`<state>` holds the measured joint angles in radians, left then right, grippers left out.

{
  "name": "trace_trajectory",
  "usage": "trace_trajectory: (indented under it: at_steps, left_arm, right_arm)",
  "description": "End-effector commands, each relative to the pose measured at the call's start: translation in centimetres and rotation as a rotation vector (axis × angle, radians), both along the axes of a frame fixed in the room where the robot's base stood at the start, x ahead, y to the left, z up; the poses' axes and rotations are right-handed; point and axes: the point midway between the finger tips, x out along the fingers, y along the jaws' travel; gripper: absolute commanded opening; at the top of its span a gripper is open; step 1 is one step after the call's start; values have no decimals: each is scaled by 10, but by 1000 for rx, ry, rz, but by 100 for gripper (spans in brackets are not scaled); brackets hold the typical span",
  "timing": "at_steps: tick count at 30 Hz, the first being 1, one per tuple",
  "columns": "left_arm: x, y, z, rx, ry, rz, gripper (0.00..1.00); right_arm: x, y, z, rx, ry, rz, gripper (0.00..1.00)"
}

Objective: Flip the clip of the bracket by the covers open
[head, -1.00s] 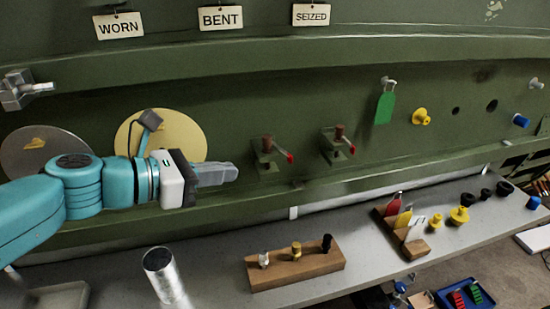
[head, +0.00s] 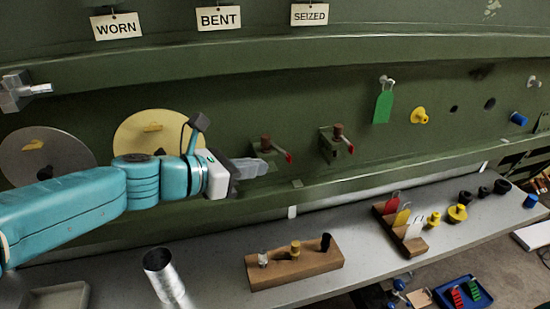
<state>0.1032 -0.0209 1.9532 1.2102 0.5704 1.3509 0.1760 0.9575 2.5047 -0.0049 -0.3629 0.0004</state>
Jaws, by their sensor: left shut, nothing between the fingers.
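Two round covers sit on the green panel at the left: a grey one (head: 22,163) and a cream-yellow one (head: 130,137), each with a small yellow handle. The bracket by the covers (head: 265,145) is a small green mount with a brown peg and a clip lever with a red tip (head: 288,157). My left gripper (head: 263,167) is shut and empty, its fingertips at the lower left of this bracket, overlapping its lower part in the picture. I cannot tell whether they touch it. The clip lever slants down to the right. My right gripper is not in view.
A second, similar bracket (head: 332,144) is to the right. A green tag (head: 384,107) and a yellow knob (head: 419,115) are farther right. Below, the grey shelf (head: 215,270) carries a metal cylinder (head: 163,272), a wooden block with pegs (head: 295,266) and a tag rack (head: 400,232).

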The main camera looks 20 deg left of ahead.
Motion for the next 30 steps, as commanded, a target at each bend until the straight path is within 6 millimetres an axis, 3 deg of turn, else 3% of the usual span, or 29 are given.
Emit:
trace_trajectory:
  at_steps: [9, 30]
  left_arm:
    - [38, -28, -4, 0, 1, -1, 0]
    - [45, -35, -5, 0, -1, 10, 0]
  right_arm:
    - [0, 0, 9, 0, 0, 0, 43]
    - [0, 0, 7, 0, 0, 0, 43]
